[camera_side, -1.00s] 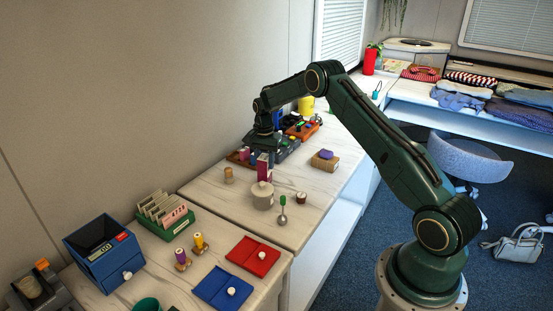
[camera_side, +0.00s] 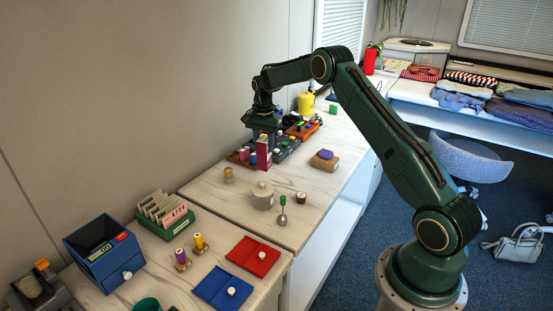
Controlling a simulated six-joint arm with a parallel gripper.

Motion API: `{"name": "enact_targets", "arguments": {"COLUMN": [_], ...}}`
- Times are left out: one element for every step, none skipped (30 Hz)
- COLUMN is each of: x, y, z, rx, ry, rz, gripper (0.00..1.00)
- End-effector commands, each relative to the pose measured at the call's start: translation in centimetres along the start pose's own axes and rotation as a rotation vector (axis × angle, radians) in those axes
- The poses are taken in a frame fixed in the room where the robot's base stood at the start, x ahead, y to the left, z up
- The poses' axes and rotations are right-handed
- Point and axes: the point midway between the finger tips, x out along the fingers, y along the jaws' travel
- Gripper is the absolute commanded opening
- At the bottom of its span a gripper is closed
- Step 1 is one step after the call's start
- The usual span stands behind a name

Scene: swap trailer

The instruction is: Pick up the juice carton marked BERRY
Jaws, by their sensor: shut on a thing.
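A tall magenta carton (camera_side: 264,155) hangs upright below my gripper (camera_side: 264,137). My gripper points down and is shut on its top. Its marking is too small to read. The carton appears raised above the white worktop, in front of a brown tray (camera_side: 236,158) with several small coloured items in it, partly hidden behind the carton.
A lidded pale pot (camera_side: 263,195) stands just in front of the carton. A cork-coloured jar (camera_side: 229,174) is to its left. Dark bins (camera_side: 288,148) stand to the right, behind it. A brown box with a purple top (camera_side: 325,160) sits farther right.

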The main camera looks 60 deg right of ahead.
Motion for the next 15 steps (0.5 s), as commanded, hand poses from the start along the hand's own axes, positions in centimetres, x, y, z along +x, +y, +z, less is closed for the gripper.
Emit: {"name": "enact_targets", "arguments": {"x": [-1.3,-2.0,-2.9,-3.6,-4.2,-5.1,-5.8,-6.4,-7.2,-7.8,-8.4,-9.1,-9.6,-10.1,-10.6], "y": [-0.1,-0.1,-0.1,-0.1,-0.1,-0.1,-0.1,-0.1,-0.1,-0.1,-0.1,-0.1,-0.1,-0.1,0.0], "z": [-0.1,-0.1,-0.1,-0.1,-0.1,-0.1,-0.1,-0.1,-0.1,-0.1,0.0,-0.1,-0.1,0.0,0.0], "rx": [0.0,0.0,0.0,0.0,0.0,0.0,0.0,0.0,0.0,0.0,0.0,0.0,0.0,0.0,0.0], "ry": [0.003,0.003,0.004,0.004,0.003,0.004,0.004,0.004,0.003,0.003,0.003,0.003,0.003,0.003,0.002], "rz": [-0.004,-0.005,-0.005,-0.005,-0.004,-0.005,-0.005,-0.005,-0.004,-0.005,-0.004,-0.004,-0.004,-0.004,-0.003], "gripper": [0.08,0.08,0.08,0.08,0.08,0.08,0.08,0.08,0.08,0.08,0.08,0.08,0.08,0.08,0.08]}}
